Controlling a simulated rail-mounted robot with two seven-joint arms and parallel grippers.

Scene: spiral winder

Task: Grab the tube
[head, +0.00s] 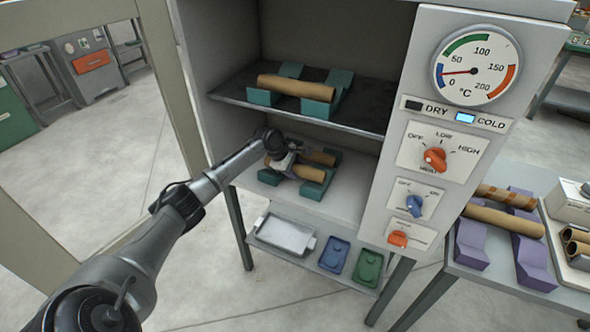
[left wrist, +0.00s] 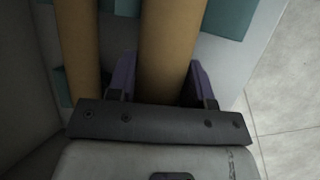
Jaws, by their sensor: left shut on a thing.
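Two tan cardboard tubes lie side by side on teal cradles on the lower shelf of the cabinet; the far tube (head: 320,157) and the near tube (head: 309,173) are partly hidden by my left gripper (head: 288,162). In the left wrist view the purple fingers of my left gripper (left wrist: 160,85) are on both sides of one tube (left wrist: 171,50), shut on it. The other tube (left wrist: 78,50) lies to its left, outside the fingers. A third tan tube (head: 297,87) rests on teal cradles on the upper shelf. My right gripper is not in view.
The cabinet's dark upper shelf (head: 228,96) is above my left gripper, and its side wall (head: 200,75) is at left. The control panel (head: 443,80) is at right. A table with more tubes on purple cradles (head: 472,243) stands at the right. Trays (head: 286,234) sit below.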

